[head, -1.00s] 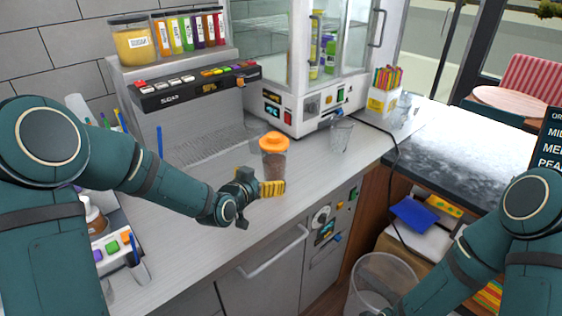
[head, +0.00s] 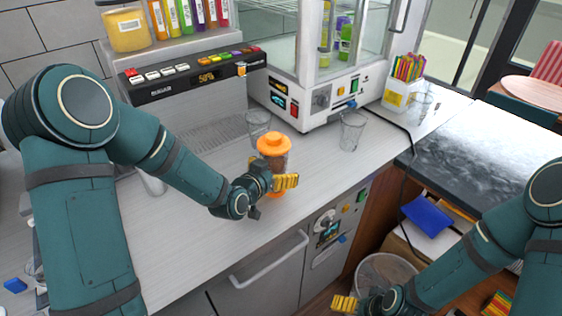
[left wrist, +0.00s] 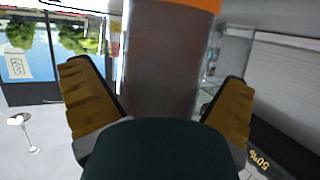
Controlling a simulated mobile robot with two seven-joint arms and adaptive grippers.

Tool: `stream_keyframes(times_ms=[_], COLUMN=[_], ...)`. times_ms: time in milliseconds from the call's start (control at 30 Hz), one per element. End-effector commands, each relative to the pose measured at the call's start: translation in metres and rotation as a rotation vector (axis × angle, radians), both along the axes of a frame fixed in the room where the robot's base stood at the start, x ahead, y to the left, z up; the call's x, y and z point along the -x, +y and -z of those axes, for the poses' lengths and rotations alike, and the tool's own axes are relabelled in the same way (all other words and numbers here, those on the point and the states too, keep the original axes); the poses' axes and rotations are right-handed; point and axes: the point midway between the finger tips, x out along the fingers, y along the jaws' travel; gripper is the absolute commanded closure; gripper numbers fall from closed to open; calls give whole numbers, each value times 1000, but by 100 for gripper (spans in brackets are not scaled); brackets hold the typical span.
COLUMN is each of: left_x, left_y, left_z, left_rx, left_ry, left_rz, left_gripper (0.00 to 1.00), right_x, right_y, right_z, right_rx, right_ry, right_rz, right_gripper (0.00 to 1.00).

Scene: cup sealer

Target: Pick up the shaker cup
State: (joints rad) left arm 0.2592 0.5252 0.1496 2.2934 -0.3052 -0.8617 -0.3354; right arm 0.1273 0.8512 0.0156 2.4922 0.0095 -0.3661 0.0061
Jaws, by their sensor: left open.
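The shaker cup (head: 273,146) stands upright on the counter, with an orange lid and a see-through brownish body. My left gripper (head: 283,185) is at the cup's lower body in the head view and partly covers it. In the left wrist view, the cup (left wrist: 165,60) is between the two open yellow fingers of the left gripper (left wrist: 158,78), with a visible gap on each side. My right gripper (head: 352,303) is low at the bottom edge, over or beside a clear bin. Its jaw opening cannot be made out.
Clear glasses stand behind the cup (head: 258,122) and to its right (head: 352,130). The sealer machine (head: 195,80) is behind at the left, and a glass-fronted cabinet (head: 320,100) is at the back. The counter's front edge is close to the gripper.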

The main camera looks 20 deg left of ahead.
Motion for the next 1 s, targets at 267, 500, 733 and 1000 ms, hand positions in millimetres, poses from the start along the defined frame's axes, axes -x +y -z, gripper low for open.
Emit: stream_keyframes(times_ms=[267, 500, 733, 1000], left_x=[1, 1, 1, 0], left_y=[0, 0, 0, 0], left_z=[1, 1, 0, -7], left_rx=[0, 0, 0, -1], left_ry=[0, 0, -4, -6], left_rz=[-1, -1, -1, -1], left_gripper=[0, 67, 72, 72], right_x=[0, 1, 0, 0], right_y=[0, 0, 0, 0], right_z=[0, 0, 0, -1], right_rx=[0, 0, 0, 0], right_ry=[1, 1, 1, 0], right_rz=[0, 0, 0, 0], right_gripper=[0, 0, 0, 0])
